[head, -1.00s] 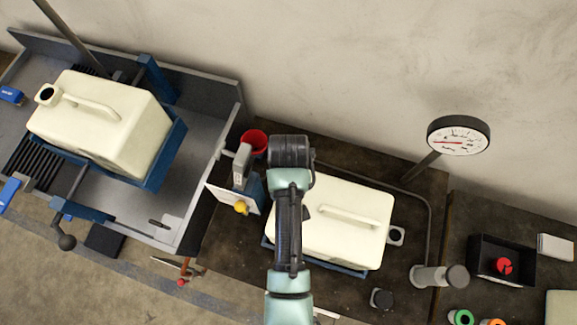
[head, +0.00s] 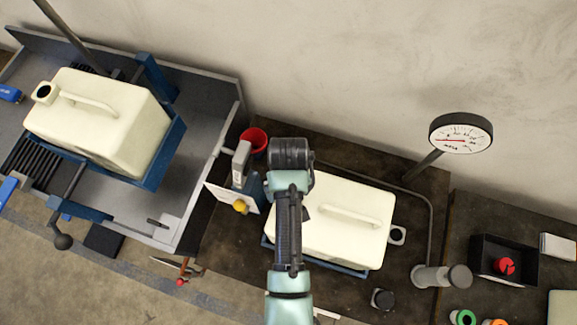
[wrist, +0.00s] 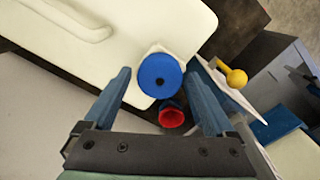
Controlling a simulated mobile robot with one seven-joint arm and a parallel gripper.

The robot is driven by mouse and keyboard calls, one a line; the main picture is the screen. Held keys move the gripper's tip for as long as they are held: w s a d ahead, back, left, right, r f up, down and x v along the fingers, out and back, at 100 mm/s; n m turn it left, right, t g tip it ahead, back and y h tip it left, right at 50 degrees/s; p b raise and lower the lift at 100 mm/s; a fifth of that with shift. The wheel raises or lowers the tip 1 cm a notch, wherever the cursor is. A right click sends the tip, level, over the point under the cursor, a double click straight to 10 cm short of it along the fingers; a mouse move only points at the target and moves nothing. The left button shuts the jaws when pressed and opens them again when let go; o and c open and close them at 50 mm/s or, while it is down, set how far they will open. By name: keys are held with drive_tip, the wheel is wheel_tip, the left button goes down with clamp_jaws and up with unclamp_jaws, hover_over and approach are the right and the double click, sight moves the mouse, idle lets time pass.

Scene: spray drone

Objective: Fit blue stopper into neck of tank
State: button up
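The blue stopper (wrist: 160,76) is a round disc with a small dark hole in its middle.
A red cup (head: 254,140) and a stand with a yellow knob (head: 240,206) are close left of my arm. A second tank (head: 100,125) sits in a blue cradle at left. A dial gauge (head: 461,133) and a black tray (head: 488,268) are at right.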

drive_tip(key=shift+o, duration=0.4)
drive_tip(key=shift+r, duration=0.15)
drive_tip(key=shift+r, duration=0.3)
wheel_tip(320, 180, up, 12)
drive_tip(key=p, duration=0.2)
idle(0.5)
